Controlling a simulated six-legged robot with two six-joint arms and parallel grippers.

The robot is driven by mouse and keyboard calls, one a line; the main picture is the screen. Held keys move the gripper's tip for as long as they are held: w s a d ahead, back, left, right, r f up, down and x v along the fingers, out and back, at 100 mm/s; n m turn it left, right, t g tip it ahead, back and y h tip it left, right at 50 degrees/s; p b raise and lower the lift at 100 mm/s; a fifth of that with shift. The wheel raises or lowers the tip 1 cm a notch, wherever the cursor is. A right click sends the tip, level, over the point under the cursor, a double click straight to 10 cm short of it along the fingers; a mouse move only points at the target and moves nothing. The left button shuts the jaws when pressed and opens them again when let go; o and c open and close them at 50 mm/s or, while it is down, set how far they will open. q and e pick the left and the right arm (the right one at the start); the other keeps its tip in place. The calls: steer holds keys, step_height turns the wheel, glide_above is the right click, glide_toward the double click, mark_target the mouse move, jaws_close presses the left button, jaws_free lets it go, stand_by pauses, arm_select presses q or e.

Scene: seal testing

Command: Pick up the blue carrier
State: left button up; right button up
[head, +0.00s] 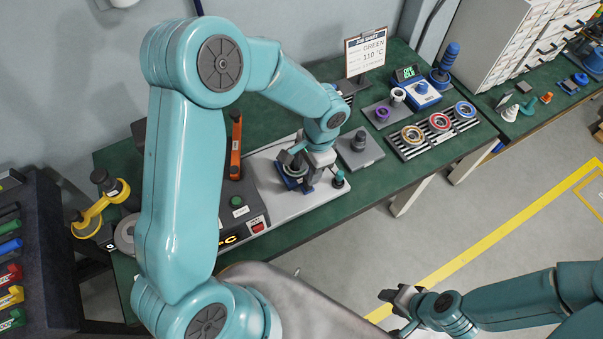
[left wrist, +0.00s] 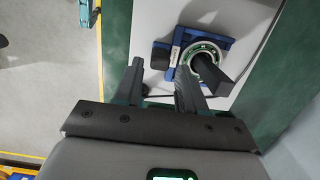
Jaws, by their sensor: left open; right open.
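A blue square piece (head: 290,183) with a pale ring on top sits on the light grey plate (head: 322,196), partly hidden by my left gripper (head: 309,165). In the left wrist view the blue piece (left wrist: 223,42) carries a pale green-edged ring (left wrist: 205,48), with a dark bar (left wrist: 236,82) rising from its middle. My left gripper (left wrist: 160,82) is open above the plate. One finger overlaps the piece's near edge in the picture; I cannot tell whether it touches. Nothing is between the fingers. A blue-rimmed ring (head: 465,109) lies in the rack. My right gripper (head: 392,300) is low, away from the bench.
A rack (head: 431,137) holds orange, red and blue rings. A grey block (head: 359,149) and a small dark green peg (head: 338,180) stand near my left gripper. A control box (head: 243,215) is at left.

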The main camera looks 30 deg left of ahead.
arm_select(q)
steer(key=shift+s+f, duration=0.15)
steer(key=shift+f, duration=0.15)
step_height(320, 180, down, 4)
steer(key=shift+a+f+p, duration=0.1)
steer(key=shift+p, duration=0.7)
steer(key=shift+f, duration=0.35)
steer(key=shift+r, duration=0.1)
steer(key=shift+c, duration=0.6)
steer(key=c, duration=0.5)
jaws_close()
step_height(320, 180, up, 20)
steer(key=b, duration=0.2)
steer(key=shift+w, duration=0.3)
